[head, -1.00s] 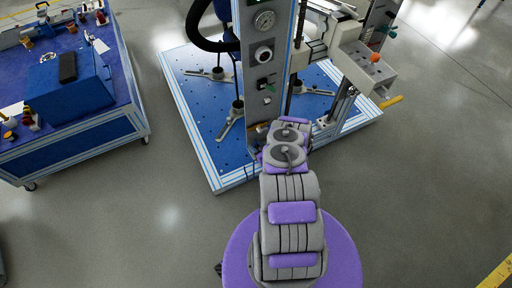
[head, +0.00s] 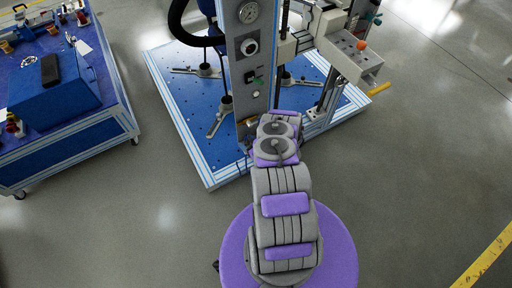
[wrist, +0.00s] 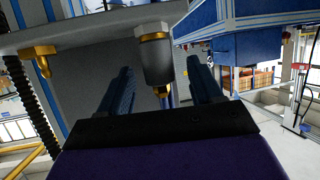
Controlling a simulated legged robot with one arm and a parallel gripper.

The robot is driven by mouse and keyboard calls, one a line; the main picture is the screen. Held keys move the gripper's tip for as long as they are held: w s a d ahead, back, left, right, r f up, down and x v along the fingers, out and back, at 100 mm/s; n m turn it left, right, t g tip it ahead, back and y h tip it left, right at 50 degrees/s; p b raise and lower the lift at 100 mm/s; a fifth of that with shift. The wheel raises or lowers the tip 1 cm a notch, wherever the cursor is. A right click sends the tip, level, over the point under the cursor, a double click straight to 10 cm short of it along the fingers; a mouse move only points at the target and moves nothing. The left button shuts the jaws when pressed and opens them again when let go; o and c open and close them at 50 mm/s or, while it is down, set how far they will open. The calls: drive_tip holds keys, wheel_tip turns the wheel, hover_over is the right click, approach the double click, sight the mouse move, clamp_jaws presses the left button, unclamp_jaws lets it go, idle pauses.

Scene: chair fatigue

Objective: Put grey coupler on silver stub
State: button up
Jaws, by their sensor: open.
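My gripper (wrist: 160,70) is open, with its two dark fingers pointing away in the wrist view. A grey metal cylinder (wrist: 155,58) with a brass tip below hangs from a grey surface and appears between the fingers. I cannot tell whether it is between them in depth, or whether it is the grey coupler or the silver stub. No other part is clearly either one. In the head view my gripper is hidden behind my arm, which reaches toward the test rig.
The test rig's grey panel (head: 249,75) stands on a blue base plate (head: 190,110). A grey block (head: 350,53) juts out on its right. A brass fitting (wrist: 38,52) hangs left of my gripper. A blue workbench (head: 70,130) stands left. The floor right of the rig is clear.

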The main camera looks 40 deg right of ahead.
drive_tip(key=p+v, duration=0.4)
drive_tip(key=v, duration=1.2)
drive_tip(key=shift+s, duration=0.4)
drive_tip(key=shift+a, duration=0.1)
